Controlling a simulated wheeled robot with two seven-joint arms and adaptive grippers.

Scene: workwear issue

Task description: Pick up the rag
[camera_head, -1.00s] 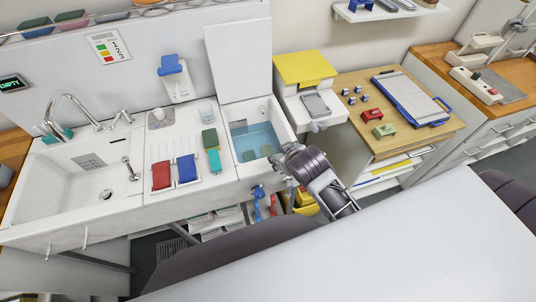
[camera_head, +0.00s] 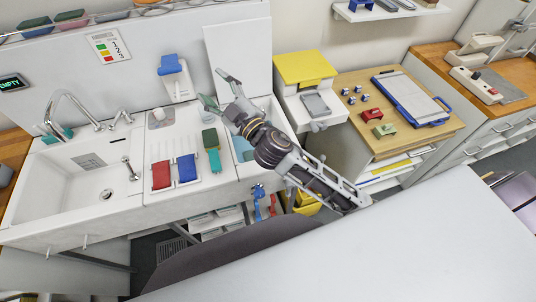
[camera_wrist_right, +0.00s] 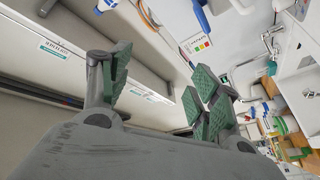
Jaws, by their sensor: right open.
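A red folded cloth (camera_head: 161,175) and a blue folded cloth (camera_head: 187,169) lie side by side on a white rack on the counter, right of the sink; either could be the rag. My right gripper (camera_head: 213,87) is open and empty, raised over the water basin's left side, up and to the right of the cloths and apart from them. Its spread fingers with green pads also show in the right wrist view (camera_wrist_right: 160,82). My left gripper is not in view.
A green-and-teal brush (camera_head: 211,150) lies between the cloths and the water basin (camera_head: 243,149), which my arm partly hides. The basin's raised lid (camera_head: 243,50) stands behind my gripper. A tap (camera_head: 65,108) rises over the sink (camera_head: 60,185).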

